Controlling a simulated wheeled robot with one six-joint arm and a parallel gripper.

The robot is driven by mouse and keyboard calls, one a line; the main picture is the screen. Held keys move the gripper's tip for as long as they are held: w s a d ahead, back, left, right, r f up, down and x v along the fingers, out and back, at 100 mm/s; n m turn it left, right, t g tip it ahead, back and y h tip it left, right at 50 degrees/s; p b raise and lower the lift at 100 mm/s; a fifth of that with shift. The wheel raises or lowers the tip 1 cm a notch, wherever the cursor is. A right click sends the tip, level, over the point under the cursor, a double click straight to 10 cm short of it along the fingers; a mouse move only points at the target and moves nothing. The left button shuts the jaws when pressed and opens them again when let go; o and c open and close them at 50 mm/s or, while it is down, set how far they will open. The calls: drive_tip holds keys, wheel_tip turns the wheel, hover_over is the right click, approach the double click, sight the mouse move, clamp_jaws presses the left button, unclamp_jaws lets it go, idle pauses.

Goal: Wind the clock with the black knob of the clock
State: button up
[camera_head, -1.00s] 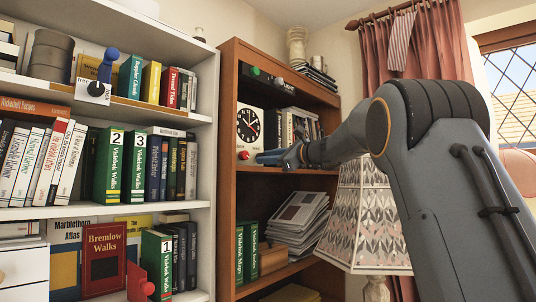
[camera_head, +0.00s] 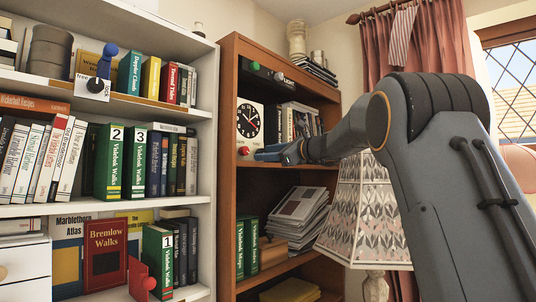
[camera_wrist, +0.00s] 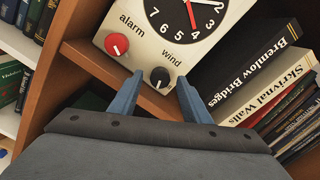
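The clock (camera_head: 249,118) is white with a black dial and stands on a wooden shelf. In the wrist view its face (camera_wrist: 150,42) shows a red knob (camera_wrist: 117,44) labelled "alarm" and a black knob (camera_wrist: 160,77) labelled "wind". My gripper (camera_wrist: 160,79) is open, its two blue fingertips on either side of the black knob in the picture, with a gap on both sides. I cannot tell whether the tips reach as deep as the knob. In the head view my gripper (camera_head: 260,153) is at the clock's lower front and hides the black knob.
Books (camera_wrist: 262,68) stand close to the right of the clock. The wooden bookcase's side panel (camera_head: 228,170) is to its left. A white bookcase (camera_head: 203,100) full of books stands further left. A patterned lampshade (camera_head: 362,215) is below my arm.

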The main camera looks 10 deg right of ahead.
drive_tip(key=b+v, duration=0.2)
drive_tip(key=v, duration=0.5)
drive_tip(key=shift+s+d+b, duration=0.25)
drive_tip(key=shift+s+b, duration=0.05)
